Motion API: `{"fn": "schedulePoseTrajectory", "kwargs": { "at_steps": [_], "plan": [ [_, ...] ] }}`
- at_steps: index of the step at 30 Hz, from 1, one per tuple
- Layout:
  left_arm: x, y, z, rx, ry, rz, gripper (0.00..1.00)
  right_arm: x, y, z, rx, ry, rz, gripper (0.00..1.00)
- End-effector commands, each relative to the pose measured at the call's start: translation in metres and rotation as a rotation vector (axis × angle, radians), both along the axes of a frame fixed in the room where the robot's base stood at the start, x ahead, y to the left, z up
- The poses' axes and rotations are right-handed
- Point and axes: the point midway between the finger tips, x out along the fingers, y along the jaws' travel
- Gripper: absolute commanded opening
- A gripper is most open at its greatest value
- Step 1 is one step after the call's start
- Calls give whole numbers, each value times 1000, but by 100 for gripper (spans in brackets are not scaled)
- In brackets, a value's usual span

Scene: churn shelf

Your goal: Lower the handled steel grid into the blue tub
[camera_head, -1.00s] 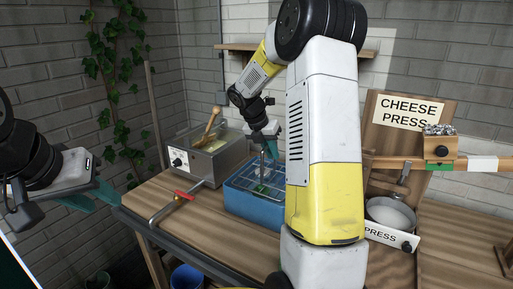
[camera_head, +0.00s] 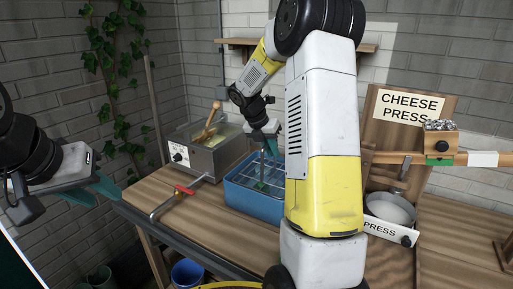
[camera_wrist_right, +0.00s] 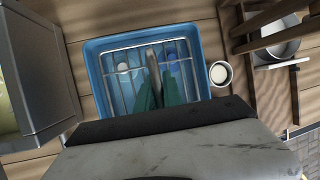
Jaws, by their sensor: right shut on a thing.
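The blue tub (camera_head: 245,203) stands on the wooden bench, left of my right arm in the head view; its rim also frames the right wrist view (camera_wrist_right: 92,90). The steel grid (camera_head: 243,183) lies level within the tub's mouth, its bars also clear in the right wrist view (camera_wrist_right: 122,72). Its exact depth against the rim is hard to tell. My right gripper (camera_head: 270,150) points down over the tub, shut on the grid's upright handle; its green fingers (camera_wrist_right: 159,85) flank the handle. My arm hides the tub's right side. My left gripper (camera_head: 95,192) is open and empty, left of the bench.
A grey metal box with a wooden-handled tool (camera_head: 212,155) stands behind and left of the tub. A white cup (camera_wrist_right: 220,73) stands close right of the tub. The cheese press pot (camera_head: 390,210) is further right.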

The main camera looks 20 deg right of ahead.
Motion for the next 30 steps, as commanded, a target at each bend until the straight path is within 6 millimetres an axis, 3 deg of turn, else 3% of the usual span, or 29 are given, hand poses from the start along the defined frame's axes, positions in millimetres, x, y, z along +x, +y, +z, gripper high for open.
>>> {"fn": "schedulePoseTrajectory", "kwargs": {
  "at_steps": [30],
  "plan": [
    [0,0,0,0,0,0,36,0,0,-19,0,-1,1,0]
  ]
}}
